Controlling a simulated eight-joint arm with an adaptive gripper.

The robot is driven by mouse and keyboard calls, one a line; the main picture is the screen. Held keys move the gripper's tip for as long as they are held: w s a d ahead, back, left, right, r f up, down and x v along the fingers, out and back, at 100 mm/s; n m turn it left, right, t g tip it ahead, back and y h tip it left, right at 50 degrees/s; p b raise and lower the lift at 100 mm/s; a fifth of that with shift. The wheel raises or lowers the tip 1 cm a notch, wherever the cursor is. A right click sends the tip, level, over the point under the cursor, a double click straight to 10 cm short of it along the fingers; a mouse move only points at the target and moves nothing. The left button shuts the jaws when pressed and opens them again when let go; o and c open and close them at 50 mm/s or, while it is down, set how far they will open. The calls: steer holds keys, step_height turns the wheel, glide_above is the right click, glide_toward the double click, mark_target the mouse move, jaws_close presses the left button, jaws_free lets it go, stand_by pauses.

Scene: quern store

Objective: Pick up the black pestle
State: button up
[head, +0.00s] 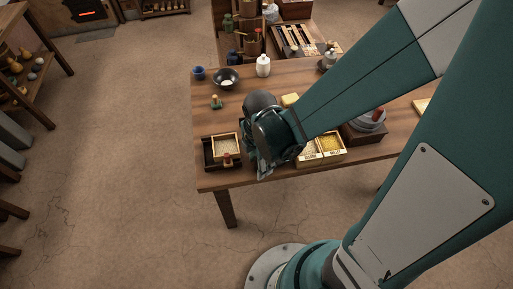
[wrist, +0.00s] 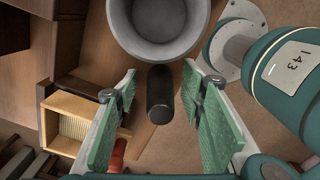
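My gripper (wrist: 158,108) is open, with green ribbed pads on both sides in the wrist view. The black pestle (wrist: 160,92), a dark rounded cylinder, shows in the gap between the fingers, with clear space on both sides. I cannot tell how deep it lies between them. In the head view my gripper (head: 262,168) is over the near edge of the table (head: 205,180), and the pestle is hidden there behind my arm.
A grey round vessel (wrist: 158,42) is close above the pestle in the wrist view. A grain-filled wooden box (wrist: 75,125) and a red-topped item (wrist: 117,155) are at left. The head view shows a dark bowl (head: 226,84), a white jar (head: 263,65) and a yellow-filled box (head: 331,146).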

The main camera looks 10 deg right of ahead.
steer(key=shift+c, duration=0.7)
steer(key=c, duration=0.9)
steer(key=shift+r+p, duration=1.85)
steer(key=shift+r, duration=3.15)
